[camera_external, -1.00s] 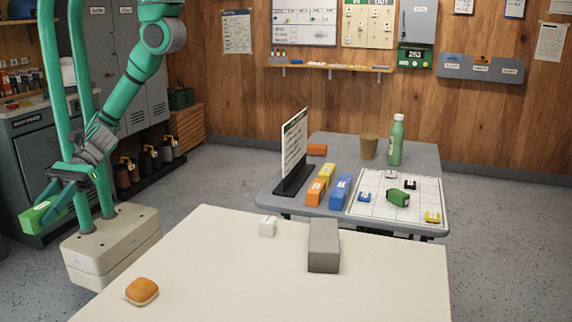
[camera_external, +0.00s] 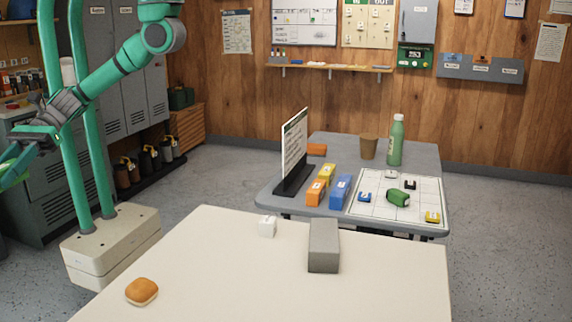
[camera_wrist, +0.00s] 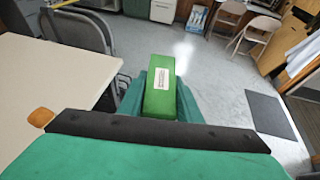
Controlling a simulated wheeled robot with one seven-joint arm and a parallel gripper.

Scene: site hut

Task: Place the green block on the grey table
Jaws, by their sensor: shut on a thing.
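My gripper is shut on the green block (camera_wrist: 158,90), which has a white label on top, as the wrist view shows. My gripper (camera_wrist: 160,98) holds it over the open floor, beside the cream table. The grey table (camera_external: 265,190) stands behind the cream table, far to the right of my gripper. On it are orange, yellow and blue blocks (camera_external: 340,190), a white grid sheet (camera_external: 375,208), a green bottle (camera_external: 396,142) and a brown cup (camera_external: 369,147).
The cream table (camera_external: 220,280) holds a bun (camera_external: 142,291), a white cube (camera_external: 267,227) and a grey block (camera_external: 323,246). An upright sign (camera_external: 294,152) stands on the grey table's left side. Folding chairs (camera_wrist: 262,30) stand on the floor in the wrist view.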

